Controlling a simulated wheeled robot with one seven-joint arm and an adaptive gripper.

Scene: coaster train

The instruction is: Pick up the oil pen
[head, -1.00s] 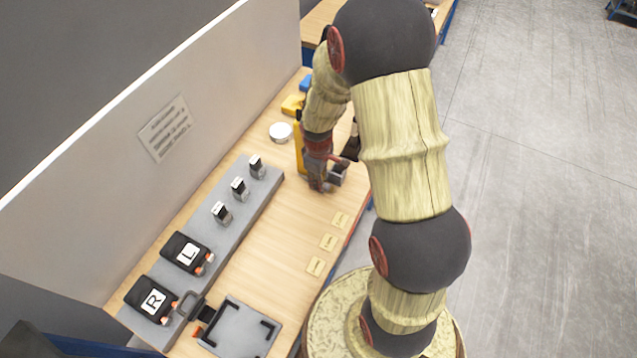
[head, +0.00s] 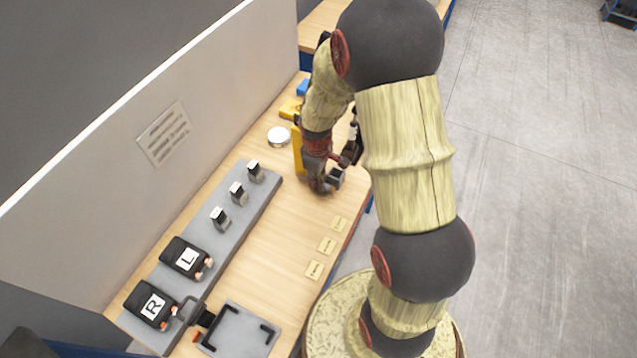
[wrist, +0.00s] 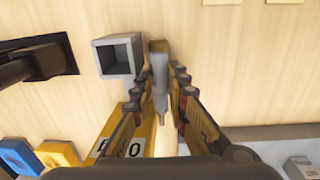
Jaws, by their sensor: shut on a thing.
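The oil pen, a slim grey stick with a narrow tip (wrist: 159,72), stands out between the two fingers in the wrist view. My gripper (wrist: 158,92) is shut on it, one finger on each side. In the head view my gripper (head: 322,184) is low over the table's far half, and the pen cannot be made out there. A square, hollow grey holder (wrist: 118,56) is just left of the pen in the wrist view, apart from it. Whether the pen's end touches the table is unclear.
A yellow block with black lettering (wrist: 128,150) is close beside the gripper. A white round item (head: 279,136) and a grey rack (head: 228,225) with several small items are to the left. Small yellow labels (head: 327,245) lie near the front edge, with bare wood around them.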

